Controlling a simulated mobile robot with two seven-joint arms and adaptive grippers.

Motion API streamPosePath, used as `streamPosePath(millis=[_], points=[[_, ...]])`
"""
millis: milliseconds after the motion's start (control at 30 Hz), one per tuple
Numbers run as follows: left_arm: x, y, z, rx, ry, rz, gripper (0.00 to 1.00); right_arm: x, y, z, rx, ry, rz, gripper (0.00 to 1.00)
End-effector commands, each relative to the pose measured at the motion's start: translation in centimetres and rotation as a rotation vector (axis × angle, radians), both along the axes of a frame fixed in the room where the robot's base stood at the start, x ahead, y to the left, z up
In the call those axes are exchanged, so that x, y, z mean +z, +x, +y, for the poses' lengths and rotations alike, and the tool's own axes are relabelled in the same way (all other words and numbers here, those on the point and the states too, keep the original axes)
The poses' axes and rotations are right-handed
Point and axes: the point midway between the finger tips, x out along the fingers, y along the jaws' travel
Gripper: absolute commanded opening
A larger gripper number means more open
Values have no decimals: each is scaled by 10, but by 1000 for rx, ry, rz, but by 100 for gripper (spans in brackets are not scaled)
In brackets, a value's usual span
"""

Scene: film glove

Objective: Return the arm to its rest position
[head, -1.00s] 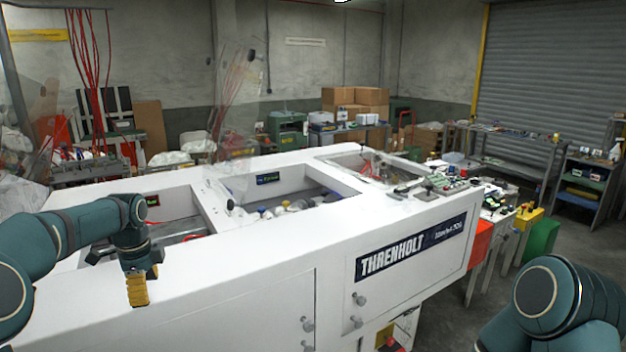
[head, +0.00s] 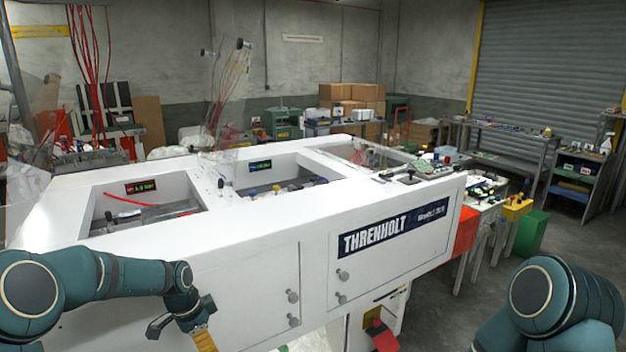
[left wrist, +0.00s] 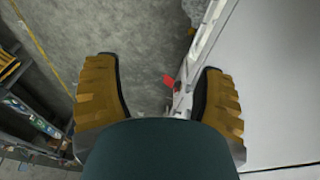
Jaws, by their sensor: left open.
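My left arm comes in from the left in the head view, in front of the white machine (head: 230,290). Its gripper (head: 180,330) hangs low before the machine's front face, and its yellow finger pad is partly cut off by the bottom edge. In the left wrist view the two yellow-padded fingers (left wrist: 163,100) are spread wide with nothing between them. Grey floor and the machine's pale side show beyond them. My right arm (head: 550,305) shows only as teal links at the lower right; its gripper is out of view.
The machine's top has open bays, one with a red cable (head: 122,200). A red piece (head: 381,336) sticks out below its front. A red bin (head: 466,236) and a green bin (head: 533,237) stand to the right. Grey floor is clear at the far right.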

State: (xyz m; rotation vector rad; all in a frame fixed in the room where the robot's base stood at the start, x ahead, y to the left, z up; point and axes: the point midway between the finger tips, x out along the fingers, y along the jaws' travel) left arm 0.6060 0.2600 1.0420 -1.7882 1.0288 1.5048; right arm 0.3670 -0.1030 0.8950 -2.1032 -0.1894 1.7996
Motion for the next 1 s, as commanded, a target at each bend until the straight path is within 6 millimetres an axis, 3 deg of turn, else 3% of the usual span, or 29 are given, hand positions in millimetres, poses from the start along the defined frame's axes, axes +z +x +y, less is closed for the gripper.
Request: streamPosePath(millis=[33,200,400,500,667,1000], points=[[-37,-15,-24,58,-38,17,70,-13,-1,0,0,-1,2,47],[-127,-72,-92,356,-162,70,70,-39,-3,1,0,-4,7,47],[-201,-160,-142,745,-245,160,70,-68,-4,2,1,-6,11,47],[-221,-198,-152,910,-258,191,70,-78,-4,2,1,-8,13,47],[-234,-236,-156,1077,-263,213,70,-87,-5,2,2,-9,13,47],[-234,-245,-156,1127,-264,214,70,-87,-5,2,2,-9,13,47]])
